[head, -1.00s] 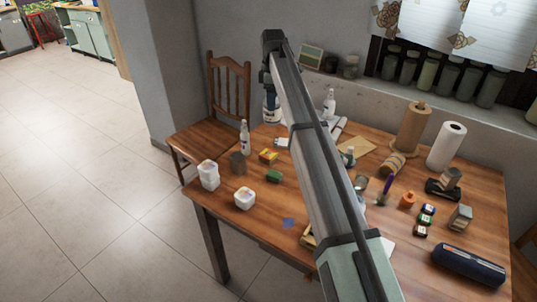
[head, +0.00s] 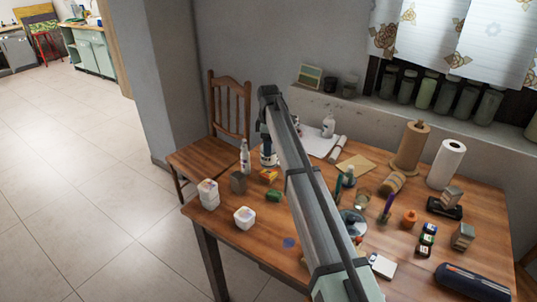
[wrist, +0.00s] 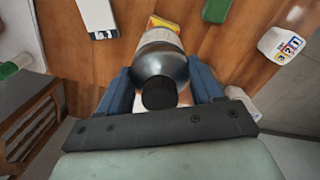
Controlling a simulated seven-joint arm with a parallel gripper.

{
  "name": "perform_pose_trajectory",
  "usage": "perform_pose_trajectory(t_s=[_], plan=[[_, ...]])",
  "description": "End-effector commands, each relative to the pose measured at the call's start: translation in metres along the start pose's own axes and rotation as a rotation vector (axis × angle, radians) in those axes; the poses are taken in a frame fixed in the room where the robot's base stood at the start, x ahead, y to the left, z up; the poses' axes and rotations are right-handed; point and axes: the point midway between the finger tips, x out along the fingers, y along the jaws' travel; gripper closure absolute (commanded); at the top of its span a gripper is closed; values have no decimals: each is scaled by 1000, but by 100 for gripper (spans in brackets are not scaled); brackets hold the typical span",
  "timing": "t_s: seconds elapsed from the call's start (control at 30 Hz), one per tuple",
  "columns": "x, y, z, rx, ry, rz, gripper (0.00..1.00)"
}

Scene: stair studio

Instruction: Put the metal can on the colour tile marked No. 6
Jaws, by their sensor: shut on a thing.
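My gripper (wrist: 160,90) is shut on a can (wrist: 162,62) with a shiny metal dome, a black cap and a pale body in the wrist view. The blue fingers press on both its sides. In the head view my gripper (head: 268,148) is at the back left of the table, and the can is largely hidden there. I cannot tell whether its base touches the table. I cannot make out a No. 6 on any tile. A small blue patch (head: 289,243) lies flat near the front edge.
Paper rolls (head: 449,163) and bottles crowd the right. The front edge has bare wood. A chair (head: 228,105) is at left.

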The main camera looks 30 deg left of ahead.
Motion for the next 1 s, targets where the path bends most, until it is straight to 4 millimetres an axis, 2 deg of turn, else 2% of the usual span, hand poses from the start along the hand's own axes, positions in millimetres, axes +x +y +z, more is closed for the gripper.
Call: perform_pose_trajectory(t_s=[0.37,0.77,0.8,1.0], plan=[[36,0,0,0,0,0,77],[40,0,0,0,0,1,77],[41,0,0,0,0,1,34],[40,0,0,0,0,1,14]])
